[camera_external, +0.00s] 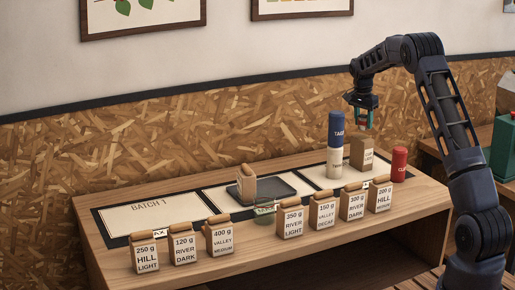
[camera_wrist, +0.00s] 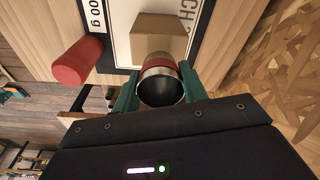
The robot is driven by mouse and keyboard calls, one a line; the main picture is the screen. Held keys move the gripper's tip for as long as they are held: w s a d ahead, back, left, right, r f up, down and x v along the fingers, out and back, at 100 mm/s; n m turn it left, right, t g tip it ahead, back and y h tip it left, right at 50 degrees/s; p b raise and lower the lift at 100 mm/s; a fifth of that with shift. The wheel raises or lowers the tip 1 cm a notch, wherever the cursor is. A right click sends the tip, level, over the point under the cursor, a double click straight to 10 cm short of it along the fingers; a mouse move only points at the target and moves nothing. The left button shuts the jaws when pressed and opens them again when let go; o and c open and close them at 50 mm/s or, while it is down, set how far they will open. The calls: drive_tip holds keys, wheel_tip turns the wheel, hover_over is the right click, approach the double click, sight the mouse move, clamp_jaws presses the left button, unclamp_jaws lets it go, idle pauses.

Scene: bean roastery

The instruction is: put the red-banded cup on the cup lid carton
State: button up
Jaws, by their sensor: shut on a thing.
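My gripper (camera_external: 363,106) hangs above the right end of the counter with its green fingers closed around the red-banded cup (camera_external: 363,119). In the wrist view, my gripper (camera_wrist: 160,72) grips the metal cup (camera_wrist: 162,91) from both sides. Its dark open mouth faces the camera, and the red band shows near the fingertips. The cup lid carton (camera_external: 361,154) is a brown box on the counter, just below the held cup. In the wrist view, the carton (camera_wrist: 165,33) appears just beyond the cup, which covers part of it. A gap shows between cup and carton in the external view.
A blue tags cylinder (camera_external: 336,130) stands on a white twine cylinder (camera_external: 334,162) left of the carton. A red cylinder (camera_external: 399,164) stands to its right. Several labelled bean bags (camera_external: 290,218) line the front edge. A dark tray (camera_external: 268,186) lies mid-counter, with a bag at its left.

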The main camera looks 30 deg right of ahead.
sight(363, 128)
drive_tip(key=shift+f, duration=1.5)
drive_tip(key=shift+f, duration=0.15)
drive_tip(key=o, duration=0.9)
drive_tip(key=shift+o, duration=0.2)
